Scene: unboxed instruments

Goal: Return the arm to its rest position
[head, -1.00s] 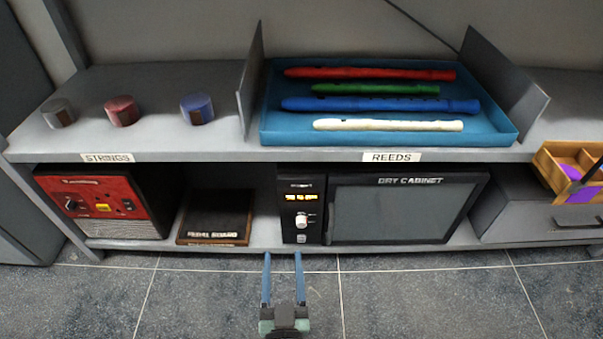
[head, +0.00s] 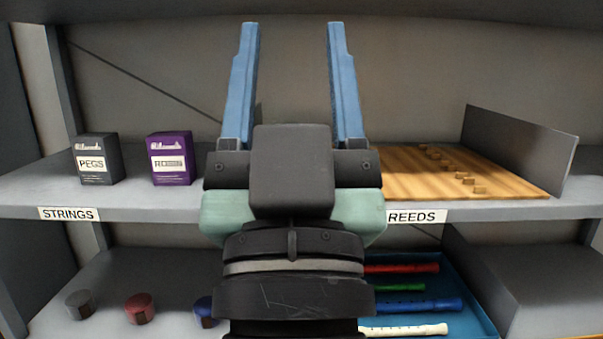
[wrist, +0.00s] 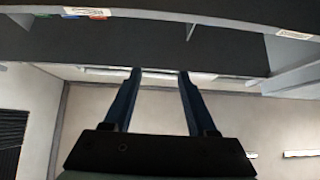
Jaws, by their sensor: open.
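My gripper (head: 292,30) stands upright in the middle of the head view, close to the camera, with its two blue fingers pointing up and well apart. It is open and nothing is between the fingers. It hides the middle of the shelves behind it. In the wrist view my gripper (wrist: 157,72) also shows open and empty. That view looks past the fingers at a pale wall and a dark shelf surface (wrist: 150,35).
Behind my gripper, the upper shelf holds a black PEGS box (head: 97,160), a purple box (head: 170,160) and a wooden board (head: 400,185). The lower shelf holds small round pieces (head: 140,308) and a blue tray (head: 475,300) with several recorders. A grey divider (head: 520,150) stands right.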

